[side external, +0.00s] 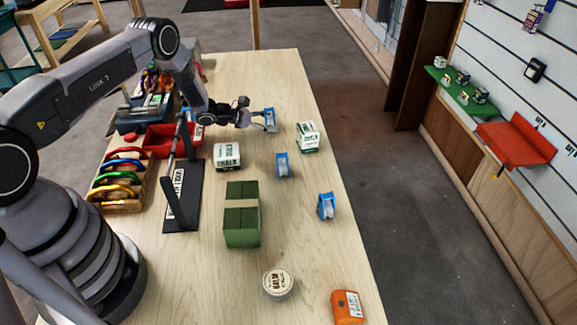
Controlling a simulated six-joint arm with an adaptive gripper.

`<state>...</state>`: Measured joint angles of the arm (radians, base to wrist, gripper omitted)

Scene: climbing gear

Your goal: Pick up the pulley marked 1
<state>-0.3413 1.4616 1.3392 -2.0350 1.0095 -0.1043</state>
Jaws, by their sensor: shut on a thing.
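My gripper (259,119) is at the far middle of the table and points to the right. It is shut on a blue and grey pulley (271,121). Whether this pulley touches the table is hard to tell. A second blue pulley (282,166) stands on the table nearer the camera. A third blue pulley (326,207) stands further right and nearer still. The number marks on the pulleys are too small to read, so I cannot tell which is marked 1.
Chalk boxes (228,156) and (308,137) stand near the pulleys. A green block (242,215), balm tin (278,282) and orange box (347,307) are nearer. A black stand (183,205), carabiner rack (119,185) and red tray (160,139) are left. The table's right strip is mostly clear.

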